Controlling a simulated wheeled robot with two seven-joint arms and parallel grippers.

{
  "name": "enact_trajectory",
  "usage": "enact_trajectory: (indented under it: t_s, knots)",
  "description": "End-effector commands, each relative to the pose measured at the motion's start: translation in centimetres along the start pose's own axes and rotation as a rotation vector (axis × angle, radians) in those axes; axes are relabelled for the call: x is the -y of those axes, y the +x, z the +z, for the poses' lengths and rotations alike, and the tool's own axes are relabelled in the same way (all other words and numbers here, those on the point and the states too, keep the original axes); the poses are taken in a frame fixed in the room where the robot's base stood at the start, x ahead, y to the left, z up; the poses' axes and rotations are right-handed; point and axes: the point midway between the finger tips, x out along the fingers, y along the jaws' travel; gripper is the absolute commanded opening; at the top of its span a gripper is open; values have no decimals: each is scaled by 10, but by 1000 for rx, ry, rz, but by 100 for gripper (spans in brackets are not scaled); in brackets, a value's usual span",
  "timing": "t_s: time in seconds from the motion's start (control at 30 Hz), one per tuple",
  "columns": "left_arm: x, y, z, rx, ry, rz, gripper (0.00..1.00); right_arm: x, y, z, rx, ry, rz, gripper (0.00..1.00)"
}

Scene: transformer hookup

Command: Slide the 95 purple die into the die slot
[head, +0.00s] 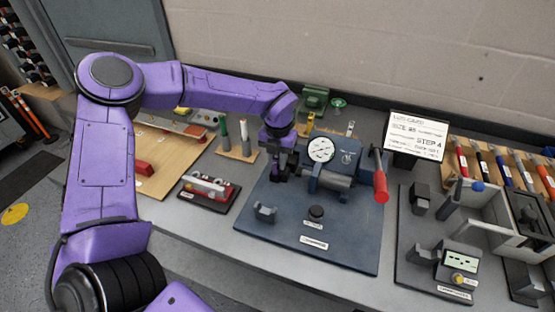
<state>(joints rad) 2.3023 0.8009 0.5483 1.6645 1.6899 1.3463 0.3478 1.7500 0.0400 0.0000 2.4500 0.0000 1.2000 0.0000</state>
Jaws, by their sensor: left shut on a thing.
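My left gripper (279,172) reaches down at the left end of the blue crimping press (325,150), which has a round dial and a red-tipped lever (381,185). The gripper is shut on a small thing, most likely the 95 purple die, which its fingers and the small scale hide. The fingers are close beside the press head. I cannot tell whether they touch it. The die slot is not clearly visible, and I cannot tell whether the die is in it. My right gripper is not in view.
The press stands on a blue base plate (345,252) with a black knob (316,213) and a small grey bracket (265,213). A lug card (415,137) stands behind right. A red-and-grey fixture (207,189) and a tester (457,268) flank the plate. The plate's front is mostly clear.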

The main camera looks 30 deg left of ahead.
Motion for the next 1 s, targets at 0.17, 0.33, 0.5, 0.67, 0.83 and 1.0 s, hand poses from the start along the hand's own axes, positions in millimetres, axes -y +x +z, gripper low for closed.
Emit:
enact_trajectory:
  t_s: [0.17, 0.33, 0.5, 0.67, 0.83, 1.0]
  knots:
    - [0, 2, -1, -5, 0, 1, 38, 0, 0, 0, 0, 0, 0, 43]
    - [1, 3, -1, -6, 3, 1, 51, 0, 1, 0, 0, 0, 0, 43]
    - [1, 4, -2, -6, 3, 1, 51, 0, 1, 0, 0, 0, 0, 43]
    - [0, 4, -2, -7, 2, 2, 51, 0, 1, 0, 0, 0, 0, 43]
    - [-1, 5, -2, -8, 1, 3, 30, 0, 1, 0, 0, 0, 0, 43]
    - [-2, 5, -2, -8, -2, 4, 30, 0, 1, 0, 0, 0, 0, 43]
